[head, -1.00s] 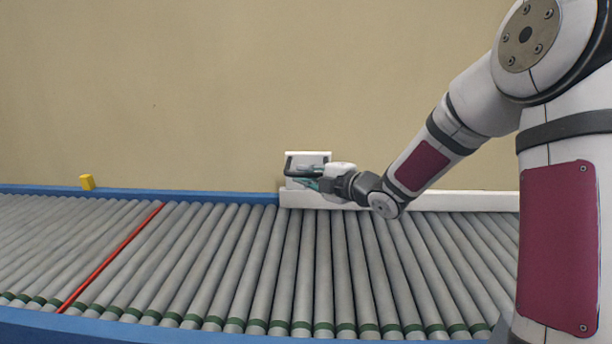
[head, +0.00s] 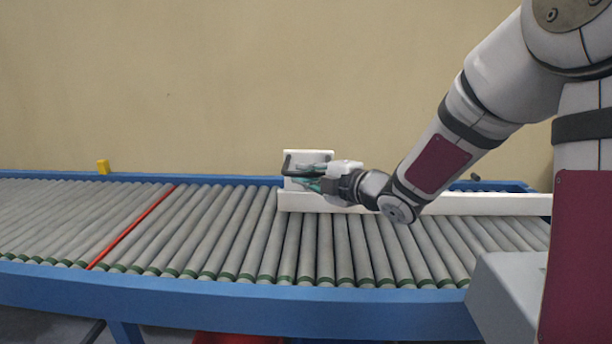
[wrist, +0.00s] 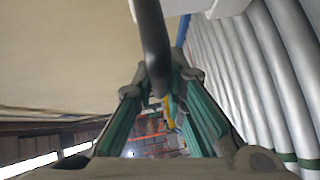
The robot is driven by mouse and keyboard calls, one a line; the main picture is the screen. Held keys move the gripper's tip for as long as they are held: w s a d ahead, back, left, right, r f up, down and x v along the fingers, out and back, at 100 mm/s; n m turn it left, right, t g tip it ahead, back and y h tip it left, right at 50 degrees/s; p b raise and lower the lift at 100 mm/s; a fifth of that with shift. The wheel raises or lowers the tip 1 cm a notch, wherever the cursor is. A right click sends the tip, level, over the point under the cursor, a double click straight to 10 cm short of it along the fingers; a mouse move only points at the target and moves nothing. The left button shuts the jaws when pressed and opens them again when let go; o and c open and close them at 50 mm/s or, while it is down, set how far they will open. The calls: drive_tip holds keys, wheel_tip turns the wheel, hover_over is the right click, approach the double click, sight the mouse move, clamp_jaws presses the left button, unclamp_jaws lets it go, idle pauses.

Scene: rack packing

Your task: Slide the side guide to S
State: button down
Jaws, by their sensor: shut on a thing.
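The side guide (head: 470,203) is a long white bar lying lengthwise over the rollers near the back of the conveyor. A white upright plate (head: 309,156) with a dark handle (head: 289,165) stands at its left end. My gripper (head: 308,184) is shut on this handle, with its teal fingers at the plate. The wrist view shows the dark handle (wrist: 152,45) running down between the fingers (wrist: 160,110). The exact contact is partly hidden. No S lettering is readable. A red line (head: 132,226) crosses the rollers to the left of the guide.
A yellow block (head: 103,167) sits on the blue back rail (head: 225,180) at the left. The blue front rail (head: 250,302) runs along the near side. The rollers between guide and front rail are clear. A plain wall stands behind.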

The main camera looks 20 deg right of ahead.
drive_tip(key=shift+s+a+f, duration=0.1)
drive_tip(key=shift+s+f, duration=0.05)
drive_tip(key=shift+s, duration=0.05)
drive_tip(key=c, duration=1.6)
unclamp_jaws()
drive_tip(key=shift+c, duration=0.2)
drive_tip(key=v, duration=1.2)
